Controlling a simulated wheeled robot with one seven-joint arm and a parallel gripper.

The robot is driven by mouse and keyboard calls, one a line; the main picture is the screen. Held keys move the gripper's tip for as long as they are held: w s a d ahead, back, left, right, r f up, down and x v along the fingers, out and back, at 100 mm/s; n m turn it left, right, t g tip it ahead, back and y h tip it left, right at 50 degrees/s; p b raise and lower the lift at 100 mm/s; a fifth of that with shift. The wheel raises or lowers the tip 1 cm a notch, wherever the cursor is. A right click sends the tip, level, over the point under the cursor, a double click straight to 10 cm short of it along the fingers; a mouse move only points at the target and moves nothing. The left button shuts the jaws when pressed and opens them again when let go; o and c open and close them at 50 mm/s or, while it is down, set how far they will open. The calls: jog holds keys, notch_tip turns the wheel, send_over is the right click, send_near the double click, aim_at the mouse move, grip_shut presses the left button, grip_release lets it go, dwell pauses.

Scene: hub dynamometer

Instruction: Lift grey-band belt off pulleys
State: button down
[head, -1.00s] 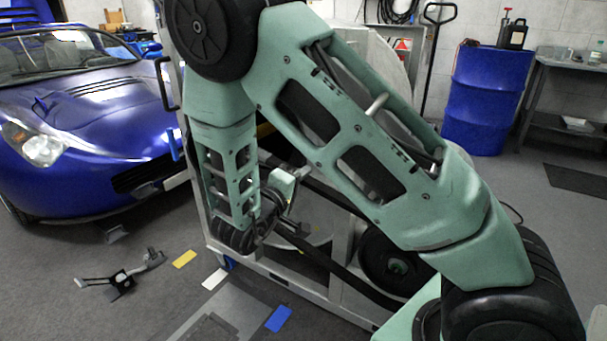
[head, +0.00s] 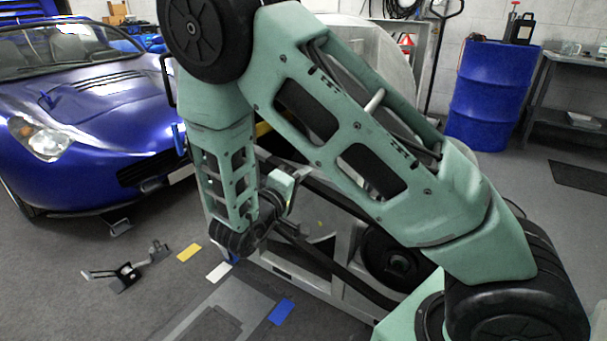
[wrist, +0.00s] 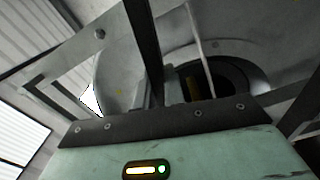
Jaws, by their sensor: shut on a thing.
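A black belt (head: 350,279) runs around the machine's pulleys in the head view. Its lower run slopes down to the right. A dark pulley (head: 396,262) sits at right, and a pale disc (head: 322,228) is partly hidden behind my arm. In the wrist view, a dark belt strand (wrist: 143,38) runs down to my gripper (wrist: 153,98), which is shut on it. A dark round opening or pulley (wrist: 232,76) lies just to the right. My gripper (head: 294,196) is small and partly hidden in the head view. I cannot make out a grey band.
The pale machine frame (head: 285,272) surrounds the belt. A blue car (head: 90,125) stands at left, and a metal tool or stand (head: 127,270) lies on the floor. A blue barrel (head: 490,95) and a workbench (head: 570,60) stand at back right. Open floor lies at front left.

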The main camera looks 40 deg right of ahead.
jog(key=shift+a, duration=0.15)
jog(key=p+v, duration=0.5)
jog(key=v, duration=0.5)
jog(key=shift+a+r, duration=0.2)
jog(key=shift+r, duration=0.15)
dwell(0.7)
